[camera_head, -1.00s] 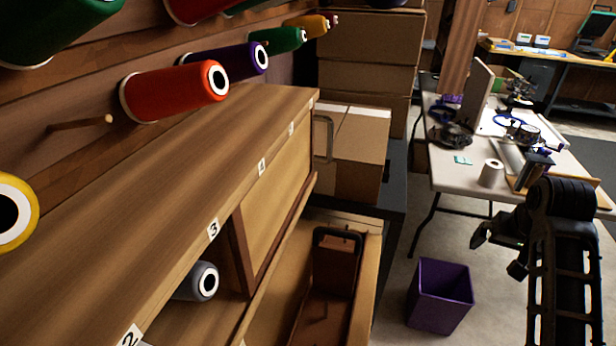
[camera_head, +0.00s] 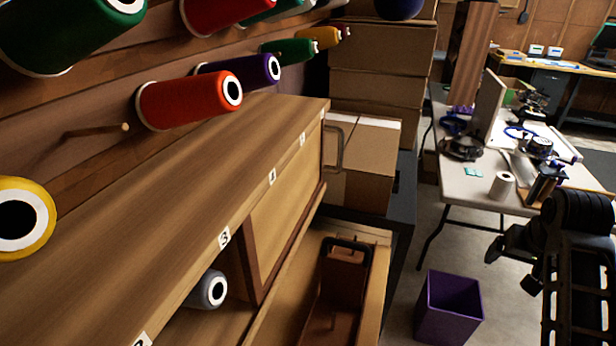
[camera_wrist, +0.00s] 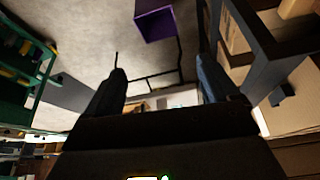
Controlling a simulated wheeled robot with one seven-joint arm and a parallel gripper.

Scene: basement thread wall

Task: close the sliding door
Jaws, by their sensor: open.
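The sliding door is a light wooden panel (camera_head: 290,210) in the front of the long wooden cabinet (camera_head: 170,200). It covers the part of the front below the far number labels, and a dark bar handle (camera_head: 334,148) shows by its far end. The front nearer to me, below label 3, is open, and a grey spool (camera_head: 210,290) shows inside. My gripper (camera_head: 503,246) is at the right of the head view, well apart from the door. In the wrist view its two dark fingers (camera_wrist: 165,88) stand apart with nothing between them.
A wooden bin (camera_head: 340,285) with a dark handle lies below the door. Cardboard boxes (camera_head: 365,165) stand beyond the cabinet. A purple bin (camera_head: 449,308) stands on the floor near my arm. A cluttered table (camera_head: 470,185) is behind it. Thread spools (camera_head: 185,102) stick out above the cabinet.

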